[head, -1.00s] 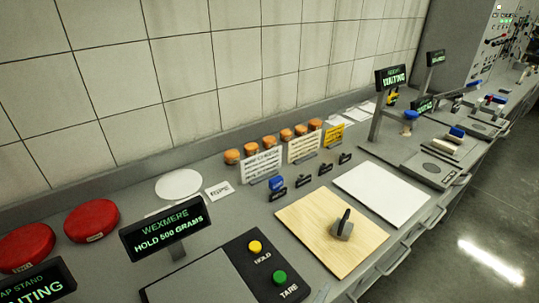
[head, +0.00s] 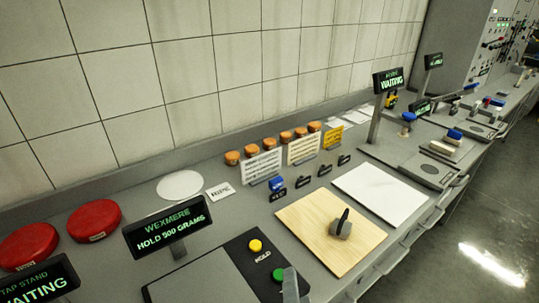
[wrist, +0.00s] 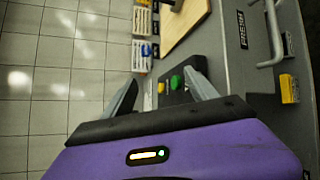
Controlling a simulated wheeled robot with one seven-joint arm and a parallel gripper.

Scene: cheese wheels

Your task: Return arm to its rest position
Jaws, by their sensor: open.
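My gripper (wrist: 160,80) is open in the wrist view, its two grey fingers spread with nothing between them. Beyond the fingertips are the green button (wrist: 176,82) and yellow button (wrist: 161,88) of the weighing panel. In the head view the yellow HOLD button (head: 255,246) and green TARE button (head: 279,274) show on the black panel. A grey piece, apparently part of my gripper (head: 290,287), shows at the bottom edge beside the green button. Most of my arm is out of the head view.
Two red cheese wheels (head: 94,221) sit at left. A WEXMERE display (head: 167,227) stands behind the scale plate (head: 200,287). A wooden board (head: 300,245) carries a dark-handled tool (head: 341,226). A white board (head: 380,193) lies beyond. Tiled wall (head: 250,60) behind; open floor (head: 490,230) at right.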

